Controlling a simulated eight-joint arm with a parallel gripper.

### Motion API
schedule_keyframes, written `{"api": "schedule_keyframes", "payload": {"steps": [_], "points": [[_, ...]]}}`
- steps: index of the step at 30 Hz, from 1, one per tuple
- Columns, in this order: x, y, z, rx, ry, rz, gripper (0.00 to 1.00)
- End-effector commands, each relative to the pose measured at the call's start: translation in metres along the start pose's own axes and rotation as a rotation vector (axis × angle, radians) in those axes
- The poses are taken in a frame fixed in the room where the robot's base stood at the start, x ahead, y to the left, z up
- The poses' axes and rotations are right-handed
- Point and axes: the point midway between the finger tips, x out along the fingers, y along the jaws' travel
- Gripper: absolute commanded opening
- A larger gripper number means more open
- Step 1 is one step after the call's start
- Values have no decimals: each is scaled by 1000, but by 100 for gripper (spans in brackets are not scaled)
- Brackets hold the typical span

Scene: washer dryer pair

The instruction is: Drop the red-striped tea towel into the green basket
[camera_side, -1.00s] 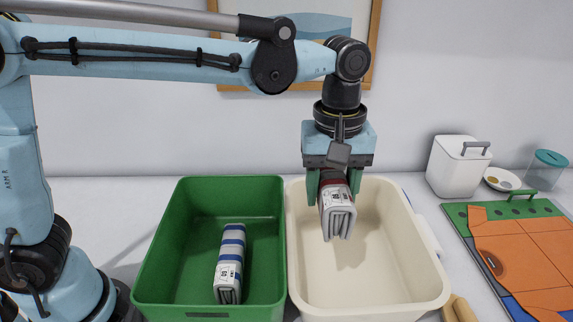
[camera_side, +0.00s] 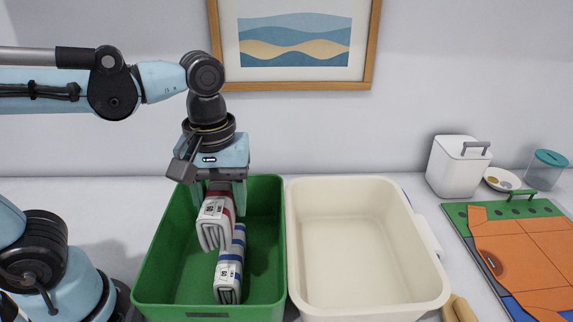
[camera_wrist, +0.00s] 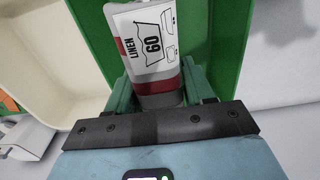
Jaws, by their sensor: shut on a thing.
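The red-striped tea towel (camera_side: 215,222) is a folded white bundle with dark red stripes and a printed label. My gripper (camera_side: 218,196) is shut on it and holds it over the green basket (camera_side: 157,262), its lower end at or below rim height. In the wrist view the towel (camera_wrist: 145,42) sits between my green fingers (camera_wrist: 158,92), with the basket's green wall (camera_wrist: 233,40) behind it. In the side view the towel partly covers a blue-striped towel (camera_side: 229,276) in the basket. I cannot tell whether the two towels touch.
A cream basket (camera_side: 365,300) stands empty right beside the green one. Further right are a white lidded container (camera_side: 457,168), a small dish (camera_side: 502,179), a teal-lidded jar (camera_side: 546,172) and an orange garment on a board (camera_side: 528,255). A framed picture (camera_side: 295,40) hangs behind.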

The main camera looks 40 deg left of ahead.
Motion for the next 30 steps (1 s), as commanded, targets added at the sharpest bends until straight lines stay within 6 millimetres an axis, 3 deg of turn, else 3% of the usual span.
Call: {"api": "schedule_keyframes", "payload": {"steps": [12, 26, 27, 30], "points": [[44, 1, 0, -1, 2, -1, 35], [53, 0, 0, -1, 2, -1, 35], [53, 0, 0, -1, 2, -1, 55], [53, 0, 0, -1, 2, -1, 71]]}}
